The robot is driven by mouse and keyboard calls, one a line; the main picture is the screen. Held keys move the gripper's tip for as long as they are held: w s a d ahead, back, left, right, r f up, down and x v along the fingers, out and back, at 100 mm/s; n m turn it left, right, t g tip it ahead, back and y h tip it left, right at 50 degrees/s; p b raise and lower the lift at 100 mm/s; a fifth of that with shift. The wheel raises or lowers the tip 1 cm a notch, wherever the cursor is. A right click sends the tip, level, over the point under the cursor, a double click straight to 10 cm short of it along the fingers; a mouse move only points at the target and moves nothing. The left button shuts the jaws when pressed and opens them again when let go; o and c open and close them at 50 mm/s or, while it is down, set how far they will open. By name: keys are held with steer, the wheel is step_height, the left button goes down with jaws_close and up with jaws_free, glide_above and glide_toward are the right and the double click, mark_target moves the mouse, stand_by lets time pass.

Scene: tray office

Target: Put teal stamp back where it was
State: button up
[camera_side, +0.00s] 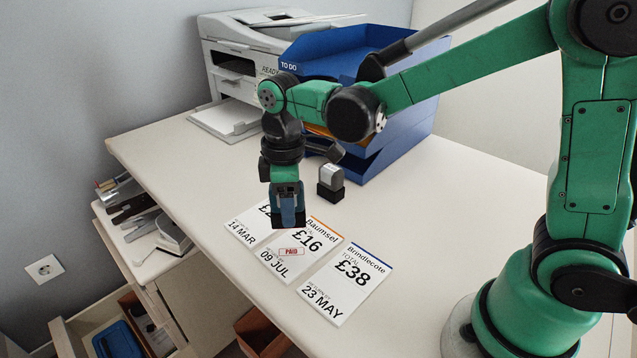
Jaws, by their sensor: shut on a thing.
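My gripper (287,190) points down over the desk, shut on the teal stamp (288,210), which has a dark base. The stamp is upright at the top of the middle bill (310,250) and overlaps the left bill in the picture. I cannot tell whether its base touches the paper. The middle bill reads Baumsel, £16, and carries a red PAID mark (292,252). A grey stamp with a black base (330,182) stands on the desk just right of my gripper.
The left bill (243,231) and right bill (349,283) lie beside the middle one. Blue stacked trays (405,135) and a white printer (235,65) stand behind. Bare desk (440,200) lies to the right. The desk's front edge is near the bills, with an open drawer (75,325) below.

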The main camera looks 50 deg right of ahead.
steer(key=s+d+r+m, duration=0.1)
steer(key=d+r+m, duration=0.45)
steer(key=d, duration=0.35)
step_height(320, 180, up, 6)
steer(key=m, duration=0.4)
glide_above(380, 224)
step_height(380, 224, down, 19)
steer(key=shift+r, duration=0.1)
steer(key=shift+f, duration=0.2)
steer(key=o, duration=1)
steer(key=shift+r, duration=0.1)
